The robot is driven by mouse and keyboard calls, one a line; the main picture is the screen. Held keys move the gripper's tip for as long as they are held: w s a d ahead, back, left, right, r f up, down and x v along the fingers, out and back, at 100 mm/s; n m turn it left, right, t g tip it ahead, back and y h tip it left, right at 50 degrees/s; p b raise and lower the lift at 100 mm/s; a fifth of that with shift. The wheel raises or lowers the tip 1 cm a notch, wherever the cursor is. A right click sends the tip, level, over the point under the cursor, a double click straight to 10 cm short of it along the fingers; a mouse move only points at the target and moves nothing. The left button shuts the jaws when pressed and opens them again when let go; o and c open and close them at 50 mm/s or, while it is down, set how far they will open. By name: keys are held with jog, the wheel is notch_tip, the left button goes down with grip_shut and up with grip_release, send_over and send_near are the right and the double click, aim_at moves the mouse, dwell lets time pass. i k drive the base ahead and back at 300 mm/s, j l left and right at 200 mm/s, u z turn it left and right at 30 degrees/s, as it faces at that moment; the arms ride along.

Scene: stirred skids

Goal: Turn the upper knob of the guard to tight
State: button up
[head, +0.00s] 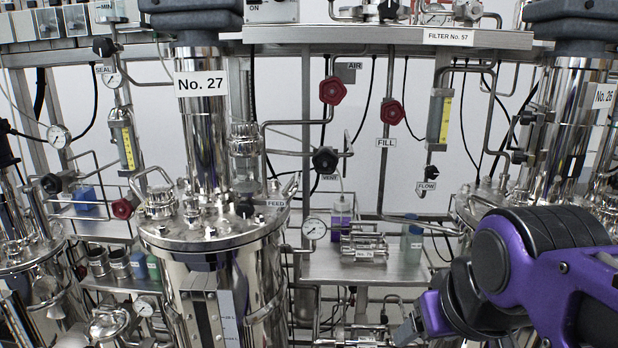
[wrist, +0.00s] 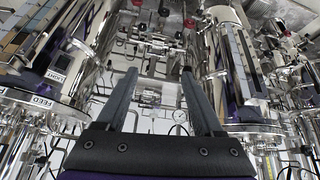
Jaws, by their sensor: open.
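No label reading "guard" is legible, so I cannot tell for sure which part is the guard. A polished steel fitting of horizontal cylinders (head: 362,243), tagged No. 75, sits on the middle shelf in the head view and may be it. Its separate knobs are too small to make out. My gripper (wrist: 158,72) is open and empty in the wrist view, its two grey fingers apart. Small steel fittings (wrist: 150,97) show beyond and between the fingers, apart from them. In the head view my purple arm is at the lower right, below the shelf's right end.
Vessel No. 27 (head: 205,228) stands left of the shelf (head: 320,268); vessel No. 26 (head: 570,130) stands at the right, partly behind my arm. Red knobs (head: 332,91) (head: 392,112) and a black VENT knob (head: 325,160) sit on pipes above. A gauge (head: 314,229) and bottles (head: 341,218) stand near the fitting.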

aim_at(525, 117)
jog(key=z, duration=0.9)
